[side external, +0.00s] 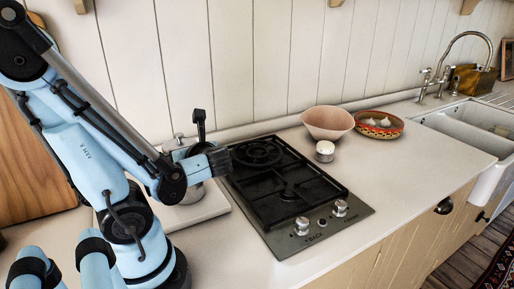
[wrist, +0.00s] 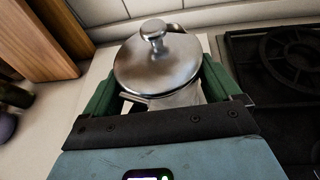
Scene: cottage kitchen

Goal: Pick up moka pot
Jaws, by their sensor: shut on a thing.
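The moka pot (wrist: 157,68) is silver metal with a round lid and knob, and it fills the space between the jaws in the wrist view. In the side external view the moka pot (side external: 190,192) is mostly hidden behind my gripper (side external: 214,160); its knob and a bit of its lower body show. In the wrist view my gripper (wrist: 165,95) has green fingers on both sides of the pot and is shut on it. The pot looks upright, over or on a pale board (side external: 200,210). I cannot tell whether its base touches the board.
A black gas hob (side external: 330,218) lies just right of the board. A pink bowl (side external: 328,122), a small white-topped jar (side external: 324,151) and a patterned bowl with garlic (side external: 379,124) stand beyond it. Wooden boards (wrist: 42,40) lean at left. The wall is close behind.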

